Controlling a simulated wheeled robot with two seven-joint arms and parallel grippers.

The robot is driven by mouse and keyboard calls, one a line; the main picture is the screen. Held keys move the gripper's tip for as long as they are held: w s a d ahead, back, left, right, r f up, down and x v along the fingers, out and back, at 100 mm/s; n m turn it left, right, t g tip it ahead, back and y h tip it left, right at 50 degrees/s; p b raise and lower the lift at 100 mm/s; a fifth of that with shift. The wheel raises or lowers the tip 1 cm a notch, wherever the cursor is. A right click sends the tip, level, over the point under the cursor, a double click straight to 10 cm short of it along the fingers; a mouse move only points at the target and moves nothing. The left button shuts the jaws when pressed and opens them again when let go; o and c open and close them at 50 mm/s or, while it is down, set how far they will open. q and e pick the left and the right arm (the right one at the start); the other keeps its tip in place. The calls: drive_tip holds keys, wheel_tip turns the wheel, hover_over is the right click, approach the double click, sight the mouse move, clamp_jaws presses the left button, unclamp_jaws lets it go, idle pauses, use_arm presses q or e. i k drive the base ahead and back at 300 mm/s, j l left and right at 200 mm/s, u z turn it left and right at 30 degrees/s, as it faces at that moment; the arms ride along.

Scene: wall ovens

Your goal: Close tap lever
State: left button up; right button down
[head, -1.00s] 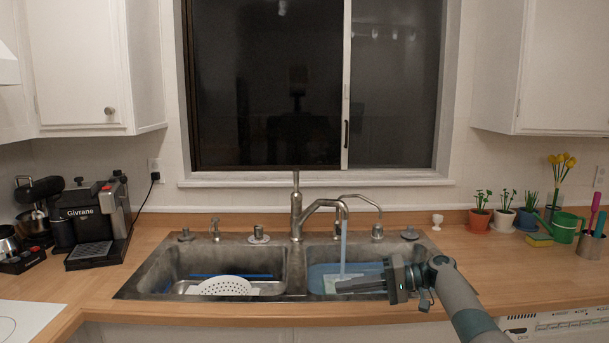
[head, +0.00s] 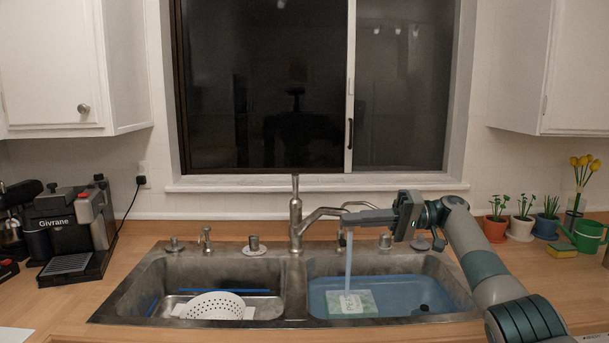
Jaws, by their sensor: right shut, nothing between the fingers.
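The metal tap (head: 296,225) stands behind the divider of the double sink. Its lever (head: 295,184) points straight up from the top of the tap body. The spout reaches right, and a stream of water (head: 349,262) runs from it into the right basin (head: 400,292). My right gripper (head: 346,217) comes in from the right, shut and empty. Its fingers point left at the height of the spout and hide part of the spout's end; I cannot tell whether they touch it. The lever is apart from the fingertips, to their left and higher. My left gripper is not in view.
Bluish water and a pale green packet (head: 351,303) are in the right basin. A white colander (head: 213,305) lies in the left basin. A coffee machine (head: 72,232) stands at left; potted plants (head: 521,228) stand at right. The window (head: 262,90) is behind the tap.

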sight(295, 175)
drive_tip(key=i, duration=1.5)
